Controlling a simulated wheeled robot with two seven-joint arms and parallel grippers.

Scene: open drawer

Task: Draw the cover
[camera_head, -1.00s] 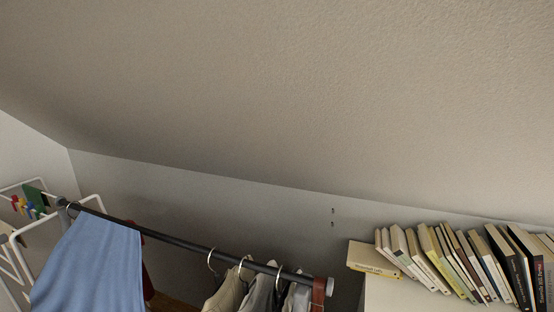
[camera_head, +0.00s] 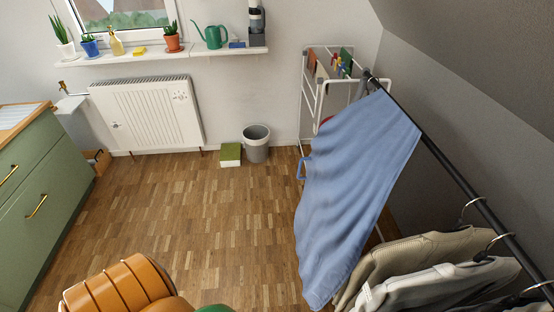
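A light blue cloth (camera_head: 357,185), which may be the cover, hangs over a dark clothes rail (camera_head: 450,165) at the right. Its lower edge hangs down in front of the wooden floor, beside several garments on hangers. The green cabinet (camera_head: 40,200) at the left has drawer fronts with brass handles (camera_head: 37,206), and these fronts look closed. Neither of my grippers is in view, so I cannot see whether either one is open or shut.
An orange ribbed padded thing (camera_head: 125,290) is at the bottom. A grey bin (camera_head: 256,143) and a green-topped box (camera_head: 230,154) stand by the far wall. A white radiator (camera_head: 148,112) is below the windowsill. The wooden floor (camera_head: 190,210) between is clear.

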